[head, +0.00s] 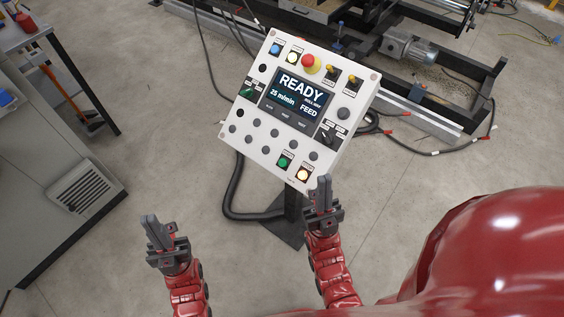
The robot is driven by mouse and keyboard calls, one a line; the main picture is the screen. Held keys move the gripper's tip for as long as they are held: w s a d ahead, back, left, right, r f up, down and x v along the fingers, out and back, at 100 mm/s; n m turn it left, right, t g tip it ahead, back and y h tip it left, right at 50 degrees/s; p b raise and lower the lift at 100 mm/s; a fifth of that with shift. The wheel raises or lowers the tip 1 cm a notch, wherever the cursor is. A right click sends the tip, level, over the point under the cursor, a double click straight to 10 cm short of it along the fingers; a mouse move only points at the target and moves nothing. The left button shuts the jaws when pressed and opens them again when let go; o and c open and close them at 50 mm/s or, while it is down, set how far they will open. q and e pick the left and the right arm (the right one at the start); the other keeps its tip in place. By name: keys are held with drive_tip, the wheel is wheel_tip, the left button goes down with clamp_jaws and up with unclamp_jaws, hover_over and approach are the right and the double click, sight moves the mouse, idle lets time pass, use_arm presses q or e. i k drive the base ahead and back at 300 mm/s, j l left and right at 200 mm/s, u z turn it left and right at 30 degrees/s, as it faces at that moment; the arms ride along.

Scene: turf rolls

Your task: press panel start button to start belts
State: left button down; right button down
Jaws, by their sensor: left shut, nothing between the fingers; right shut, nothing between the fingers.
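The white control panel (331,150) stands tilted on a dark post in the middle of the head view. Its screen (297,97) reads READY, 25 m/min and FEED. A green button (284,161) sits near its lower edge, with a lit pale-orange button (303,174) to its right. My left gripper (154,232) is shut and empty, lower left, apart from the panel.
A dark machine frame with a motor (409,49) lies behind the panel. A thick black cable (232,195) loops down to the post's base plate (284,228). A grey cabinet (50,150) stands at the left. Grey floor is clear between cabinet and panel.

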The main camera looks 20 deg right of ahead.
sight(283, 163)
drive_tip(key=j+z, duration=0.3)
drive_tip(key=j, duration=0.4)
drive_tip(key=k+j+z, duration=0.1)
drive_tip(key=j+z, duration=0.2)
drive_tip(key=j, duration=0.4)
